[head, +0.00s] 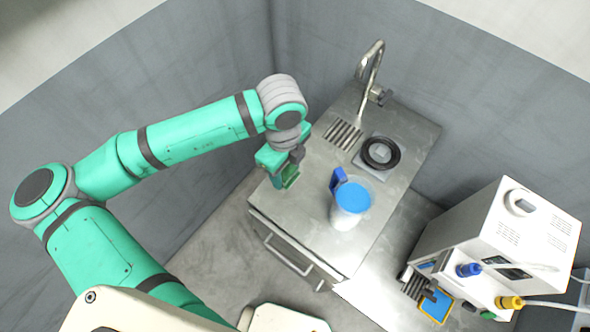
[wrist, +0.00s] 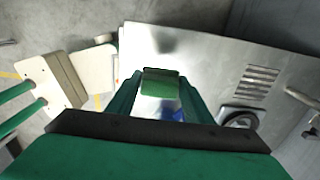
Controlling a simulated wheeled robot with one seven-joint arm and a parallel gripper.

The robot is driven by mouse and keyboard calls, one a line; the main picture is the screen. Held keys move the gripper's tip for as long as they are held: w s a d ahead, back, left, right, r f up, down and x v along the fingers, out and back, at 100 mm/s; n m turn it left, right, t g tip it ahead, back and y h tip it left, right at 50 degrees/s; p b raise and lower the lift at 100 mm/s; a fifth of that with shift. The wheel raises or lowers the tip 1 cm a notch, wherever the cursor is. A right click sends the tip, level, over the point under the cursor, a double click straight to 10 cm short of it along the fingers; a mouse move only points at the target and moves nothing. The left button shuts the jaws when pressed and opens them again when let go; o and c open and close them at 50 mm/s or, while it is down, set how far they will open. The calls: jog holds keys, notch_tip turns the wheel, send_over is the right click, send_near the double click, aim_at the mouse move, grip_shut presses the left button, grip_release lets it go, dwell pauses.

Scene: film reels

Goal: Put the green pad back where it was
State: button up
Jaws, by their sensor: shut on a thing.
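The green pad (head: 291,178) is between the fingers of my gripper (head: 284,171), above the left part of the steel counter. In the wrist view the pad (wrist: 161,83) shows as a green rectangle between the fingertips of my gripper (wrist: 160,88), which is shut on it. The pad appears raised off the counter; how far is hard to tell. The spot it came from cannot be told from these frames.
A clear jug with a blue top and handle (head: 349,206) stands on the steel counter (head: 315,170), right of my gripper. Behind are a drain grate (head: 343,134), a black ring (head: 380,153) and a tap (head: 373,70). A white machine (head: 500,245) stands right.

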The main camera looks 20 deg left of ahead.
aim_at(288, 178)
jog(key=shift+w+f, duration=0.15)
jog(key=shift+w, duration=0.1)
jog(key=f, duration=0.5)
jog(key=shift+w+f, duration=0.2)
jog(key=shift+f, duration=2.15)
jog(key=shift+f, duration=0.15)
jog(key=o, duration=1)
notch_tip(288, 178, up, 12)
jog(key=shift+r, duration=0.15)
